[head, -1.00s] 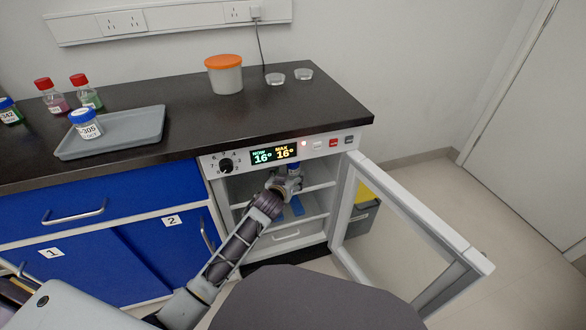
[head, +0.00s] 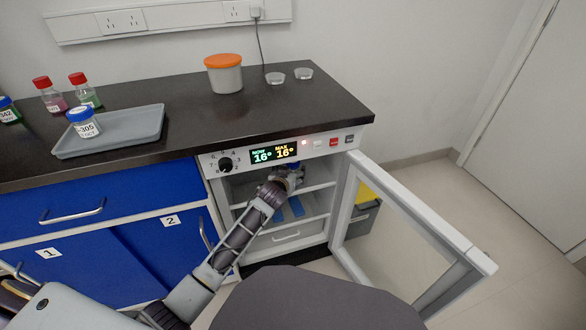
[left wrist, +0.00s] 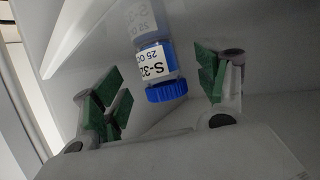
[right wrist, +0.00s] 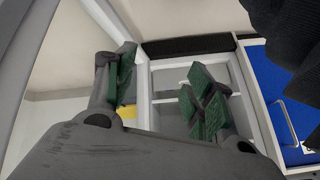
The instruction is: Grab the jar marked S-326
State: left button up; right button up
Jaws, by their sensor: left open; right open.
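In the left wrist view a clear jar with a blue cap (left wrist: 166,90) stands on a shelf; its white label (left wrist: 155,62) reads "S-32", with the rest of the mark cut off. My left gripper (left wrist: 163,86) is open, with the jar between its green-padded fingers and a gap on both sides. In the head view my left gripper (head: 286,180) is inside the open cabinet, at the upper shelf, and hides most of the jar. My right gripper (right wrist: 160,76) is open and empty, outside the cabinet.
The cabinet's glass door (head: 400,230) stands open on the right. Blue items (head: 297,207) lie on the lower shelf. On the counter are a grey tray (head: 135,130) with a jar marked 305 (head: 84,123), several bottles, and an orange-lidded tub (head: 224,75).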

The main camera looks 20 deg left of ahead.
pick_arm(q)
jog(key=shift+w+f+b, duration=0.15)
jog(key=shift+w+b, duration=0.35)
jog(key=shift+w, duration=0.65)
jog(key=shift+w+f, duration=0.1)
jog(key=shift+w, duration=0.1)
pick_arm(e)
jog(key=f, duration=0.2)
jog(key=s+f, duration=0.1)
jog(key=shift+a+f, duration=0.15)
jog(key=shift+f, duration=0.2)
jog(key=shift+w, duration=0.1)
pick_arm(q)
jog(key=c, duration=1.2)
pick_arm(e)
jog(key=shift+w+r+t, duration=0.15)
jog(key=shift+t, duration=0.15)
